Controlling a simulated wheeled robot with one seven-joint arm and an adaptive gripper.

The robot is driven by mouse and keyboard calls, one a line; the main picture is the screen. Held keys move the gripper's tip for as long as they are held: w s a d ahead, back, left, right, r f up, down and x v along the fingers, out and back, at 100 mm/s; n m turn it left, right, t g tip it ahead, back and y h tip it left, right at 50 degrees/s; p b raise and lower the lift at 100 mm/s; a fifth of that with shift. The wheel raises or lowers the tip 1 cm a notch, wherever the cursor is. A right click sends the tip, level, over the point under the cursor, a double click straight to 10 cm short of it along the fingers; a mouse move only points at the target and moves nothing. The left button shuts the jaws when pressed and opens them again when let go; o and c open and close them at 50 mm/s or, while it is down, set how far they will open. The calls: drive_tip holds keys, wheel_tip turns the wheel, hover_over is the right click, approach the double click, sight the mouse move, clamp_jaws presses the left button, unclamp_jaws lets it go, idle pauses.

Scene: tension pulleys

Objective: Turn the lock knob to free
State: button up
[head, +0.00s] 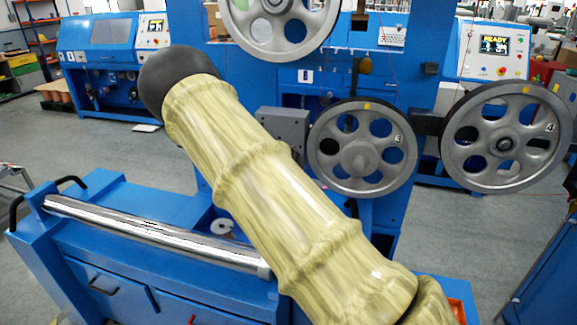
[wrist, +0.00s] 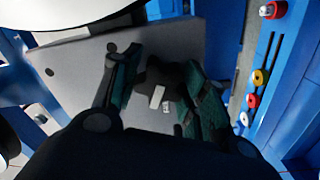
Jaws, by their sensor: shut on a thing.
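A dark lobed lock knob (wrist: 156,76) with a small pale patch sits in front of a grey metal block in the wrist view. My gripper (wrist: 160,64) has its two dark green fingers on either side of the knob and is shut on it. The right finger touches it; contact at the left finger is hard to make out. In the head view my own arm covers the middle, and neither the knob nor the gripper can be seen. A grey block (head: 286,128) shows beside my arm, left of the pulley marked 3 (head: 362,148).
The pulley marked 4 (head: 507,136) stands at right and another pulley (head: 281,24) at top. A polished roller (head: 150,234) lies on the blue bench at left. In the wrist view, coloured buttons (wrist: 252,101) line a blue panel at right.

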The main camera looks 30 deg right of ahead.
drive_tip(key=n+b, duration=0.2)
drive_tip(key=n, duration=0.3)
drive_tip(key=shift+f, duration=0.1)
idle(0.5)
drive_tip(key=o, duration=1)
drive_tip(key=shift+c, duration=0.2)
drive_tip(key=v, duration=0.7)
drive_tip(key=shift+s+a, duration=0.15)
drive_tip(key=shift+s, duration=0.1)
